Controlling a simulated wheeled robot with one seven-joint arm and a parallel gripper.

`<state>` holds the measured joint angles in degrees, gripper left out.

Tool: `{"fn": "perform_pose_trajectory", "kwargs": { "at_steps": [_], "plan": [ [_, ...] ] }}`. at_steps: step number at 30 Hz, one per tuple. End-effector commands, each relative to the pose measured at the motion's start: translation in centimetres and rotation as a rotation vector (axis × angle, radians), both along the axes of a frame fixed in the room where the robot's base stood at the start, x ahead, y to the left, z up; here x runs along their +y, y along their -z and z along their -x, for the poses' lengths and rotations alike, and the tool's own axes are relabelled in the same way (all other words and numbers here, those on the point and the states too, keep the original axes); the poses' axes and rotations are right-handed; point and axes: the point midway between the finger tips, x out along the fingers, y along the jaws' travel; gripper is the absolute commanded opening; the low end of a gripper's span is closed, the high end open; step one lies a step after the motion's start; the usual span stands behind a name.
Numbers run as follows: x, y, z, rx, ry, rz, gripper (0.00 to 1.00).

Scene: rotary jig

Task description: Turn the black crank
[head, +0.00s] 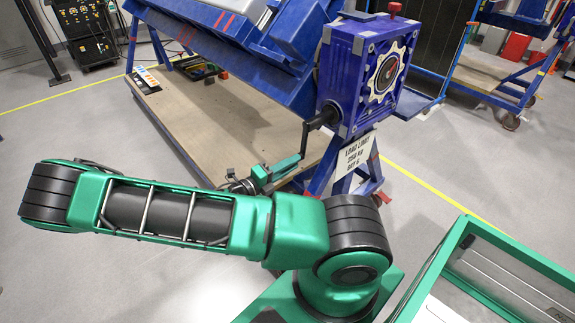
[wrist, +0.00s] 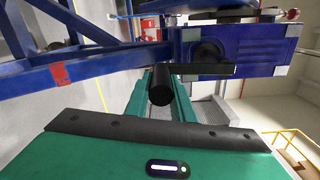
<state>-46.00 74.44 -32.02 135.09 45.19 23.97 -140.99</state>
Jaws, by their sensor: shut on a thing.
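The black crank (head: 319,119) sticks out of the lower left side of the blue gearbox (head: 345,70). Its arm hangs down from the hub, leaning a little to the left. In the wrist view the crank arm (wrist: 205,70) runs across the picture to a dark cylindrical handle (wrist: 160,88). My gripper (head: 288,165) is at the lower end of the crank, shut on the handle. In the wrist view its green fingers (wrist: 160,100) stand on both sides of the handle. The grip's contact surfaces are partly hidden.
The gearbox sits on a blue stand with a load limit sign (head: 355,153). A large blue tilted frame (head: 225,45) stands over a wooden base board (head: 215,115) to the left. A green-framed cart (head: 440,262) is at the lower right. Open grey floor lies at left.

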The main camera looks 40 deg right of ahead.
Motion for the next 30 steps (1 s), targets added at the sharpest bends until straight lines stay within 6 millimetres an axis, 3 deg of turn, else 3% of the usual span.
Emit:
{"fn": "perform_pose_trajectory", "kwargs": {
  "at_steps": [7, 8, 9, 10, 22, 30],
  "plan": [
    [-0.2, -0.2, 0.6, 0.004, 0.014, 0.006, 0.0],
    [-0.2, -0.2, 0.6, 0.004, 0.014, 0.006, 0.29],
    [-0.1, -0.2, 0.5, 0.004, 0.012, 0.006, 0.39],
    [-0.1, -0.2, 0.5, 0.003, 0.011, 0.006, 0.4],
    [0.9, -0.1, 0.0, -0.001, 0.0, 0.003, 0.4],
    [5.5, -0.1, -0.5, -0.001, -0.003, 0.002, 0.4]
  ]
}}
